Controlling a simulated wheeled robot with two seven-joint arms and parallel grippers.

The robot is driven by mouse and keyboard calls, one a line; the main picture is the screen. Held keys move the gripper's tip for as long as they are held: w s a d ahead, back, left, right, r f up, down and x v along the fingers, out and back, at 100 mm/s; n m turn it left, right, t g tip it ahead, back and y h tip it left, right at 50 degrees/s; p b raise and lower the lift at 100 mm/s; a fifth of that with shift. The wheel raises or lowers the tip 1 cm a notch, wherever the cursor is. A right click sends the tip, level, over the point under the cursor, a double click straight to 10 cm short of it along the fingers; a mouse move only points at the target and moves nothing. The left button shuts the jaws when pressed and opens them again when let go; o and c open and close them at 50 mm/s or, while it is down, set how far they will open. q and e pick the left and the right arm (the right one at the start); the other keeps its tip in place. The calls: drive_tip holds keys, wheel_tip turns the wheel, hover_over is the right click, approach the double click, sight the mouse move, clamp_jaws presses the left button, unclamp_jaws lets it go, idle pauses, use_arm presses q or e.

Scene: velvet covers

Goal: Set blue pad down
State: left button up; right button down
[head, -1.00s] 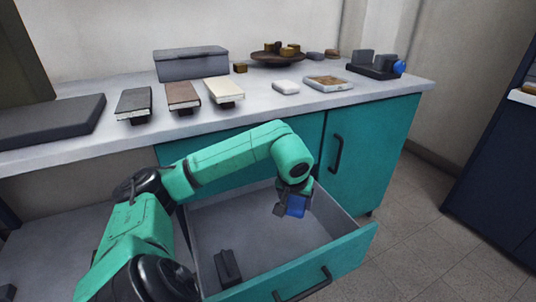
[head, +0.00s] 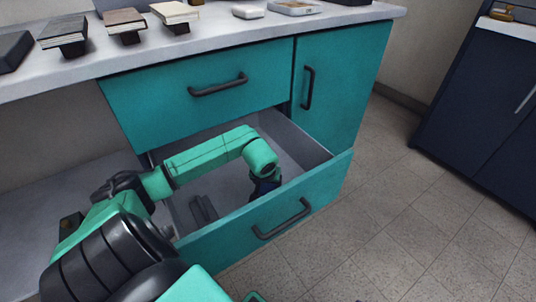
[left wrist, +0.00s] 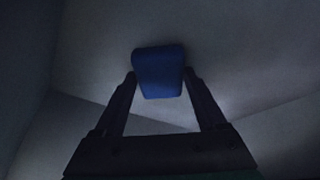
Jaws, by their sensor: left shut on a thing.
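The blue pad (left wrist: 158,72) is held between the two fingertips of my left gripper (left wrist: 159,84) in the left wrist view. In the head view my left arm reaches down into the open teal drawer (head: 335,172). There my left gripper (head: 264,186) is low inside the drawer, near its front right, and dark and partly hidden by the arm. The left wrist view shows pale drawer surfaces around the pad; whether the pad touches the floor cannot be told. My right gripper is not in view.
A dark object (head: 203,209) lies in the left part of the drawer. Above is a closed teal drawer with a black handle (head: 218,86), and the countertop (head: 220,32) carries several book-like blocks. Open tiled floor (head: 385,220) lies to the right.

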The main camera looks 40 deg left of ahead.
use_arm(q)
drive_tip(key=shift+f, duration=0.15)
drive_tip(key=o, duration=1.3)
drive_tip(key=shift+c, duration=0.2)
drive_tip(key=shift+r, duration=0.2)
drive_tip(key=shift+r, duration=0.25)
drive_tip(key=p+v, duration=0.4)
drive_tip(key=v, duration=0.7)
drive_tip(key=shift+s+d+r, duration=0.15)
drive_tip(key=shift+s+r, duration=0.1)
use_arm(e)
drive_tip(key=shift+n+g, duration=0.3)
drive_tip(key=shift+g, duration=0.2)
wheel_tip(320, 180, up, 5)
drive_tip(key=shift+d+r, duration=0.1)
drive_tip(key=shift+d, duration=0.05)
